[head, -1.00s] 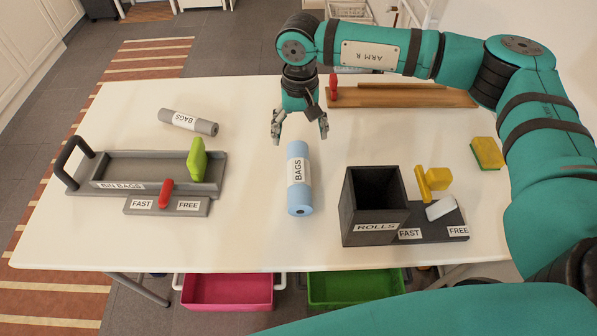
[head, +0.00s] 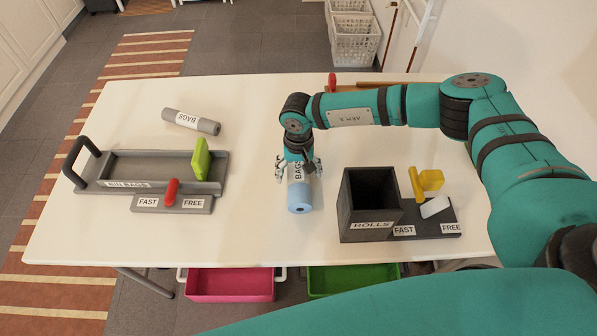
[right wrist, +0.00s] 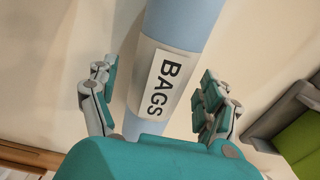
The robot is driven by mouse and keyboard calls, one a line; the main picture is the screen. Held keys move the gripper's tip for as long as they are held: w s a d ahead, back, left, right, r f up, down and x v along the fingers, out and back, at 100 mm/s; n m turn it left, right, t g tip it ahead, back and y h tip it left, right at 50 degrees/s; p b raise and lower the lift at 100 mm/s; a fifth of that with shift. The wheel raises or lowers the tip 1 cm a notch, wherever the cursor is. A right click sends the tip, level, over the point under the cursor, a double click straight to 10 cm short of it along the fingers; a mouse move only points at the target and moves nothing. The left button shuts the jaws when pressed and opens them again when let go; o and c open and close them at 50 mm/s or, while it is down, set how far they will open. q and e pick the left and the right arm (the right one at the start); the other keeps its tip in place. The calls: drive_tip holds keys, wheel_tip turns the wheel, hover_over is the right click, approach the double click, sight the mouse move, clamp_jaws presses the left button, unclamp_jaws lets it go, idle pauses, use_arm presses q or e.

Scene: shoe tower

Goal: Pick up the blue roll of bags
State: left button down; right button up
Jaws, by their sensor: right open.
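The blue roll of bags (head: 300,198) lies on the white table with its near end facing me. Its white "BAGS" label shows, and my right gripper covers its far part. My right gripper (head: 299,172) is open over the roll, one finger on each side. In the right wrist view the blue roll (right wrist: 175,60) runs between the two spread fingers of the right gripper (right wrist: 158,105), with gaps at both sides. My left gripper is not in view.
A grey roll (head: 190,122) lies at the back left. Clear table lies between tray and roll.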

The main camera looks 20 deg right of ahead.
drive_tip(key=shift+f, duration=0.15)
drive_tip(key=shift+c, duration=0.3)
drive_tip(key=c, duration=1.3)
drive_tip(key=shift+c, duration=0.7)
drive_tip(key=shift+w, duration=0.1)
